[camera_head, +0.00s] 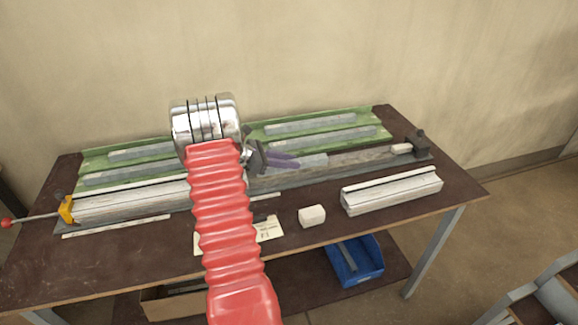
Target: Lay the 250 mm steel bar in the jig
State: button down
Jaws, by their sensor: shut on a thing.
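My gripper (292,161) is above the middle of the jig, its purple fingers shut on a short grey bar. This bar, seemingly the 250 mm steel bar (313,161), points right along the jig; its left part is hidden by the fingers and my arm. I cannot tell whether it touches the jig. The jig (350,163) is a long channel across the bench, with a dark end stop (418,143) at the right and a yellow clamp (67,210) with a red-knobbed lever at the left. A long pale profile (130,201) lies in its left part.
Green trays (377,119) with several grey bars stand behind the jig. In front are a pale profile block (392,190), a small white block (312,215) and a paper card (269,230). A blue bin (357,268) is below the bench. My red arm hides the jig's middle.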

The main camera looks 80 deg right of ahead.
aim_at(289, 174)
jog(key=shift+f, duration=0.85)
jog(key=shift+f, duration=0.45)
jog(key=shift+f, duration=0.35)
jog(key=c, duration=1.6)
grip_release()
jog(key=shift+s+a+f, duration=0.1)
jog(key=shift+a, duration=0.05)
jog(key=shift+o, duration=0.4)
jog(key=shift+r, duration=0.4)
jog(key=shift+w+r, duration=0.2)
jog(key=shift+w, duration=0.05)
jog(key=shift+o, duration=0.2)
jog(key=v, duration=1.1)
jog(key=shift+w+r, duration=0.25)
jog(key=shift+r, duration=0.2)
